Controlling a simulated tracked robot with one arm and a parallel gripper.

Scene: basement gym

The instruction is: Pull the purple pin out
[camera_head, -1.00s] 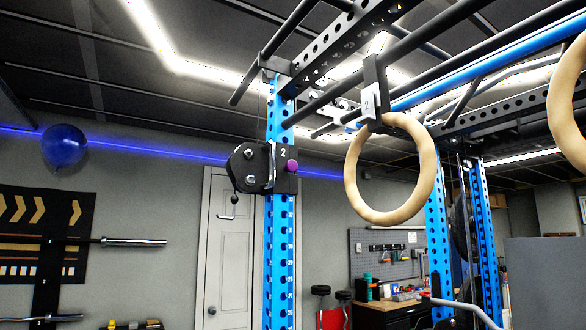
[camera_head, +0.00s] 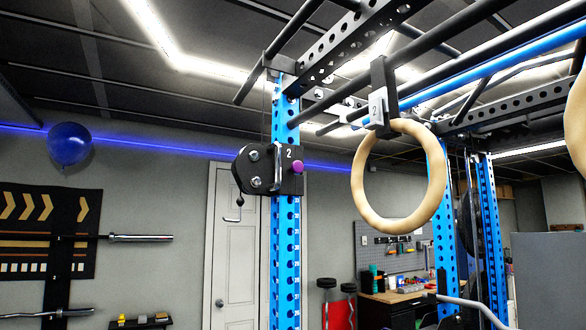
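The purple pin (camera_head: 298,167) is a small round knob on the right side of a black pulley carriage (camera_head: 262,172) marked "2". The carriage sits on a blue upright (camera_head: 285,240) with a column of holes, left of the picture's middle. The pin's shaft is hidden; only its knob shows. My gripper is not in this view, so I cannot see its fingers or what they hold.
A wooden ring (camera_head: 366,205) hangs right of the upright from a black strap mount marked "2". Dark bars and a blue bar cross overhead. A grey panel (camera_head: 548,275) stands at the lower right. A blue balloon (camera_head: 69,144) and barbells are at the left.

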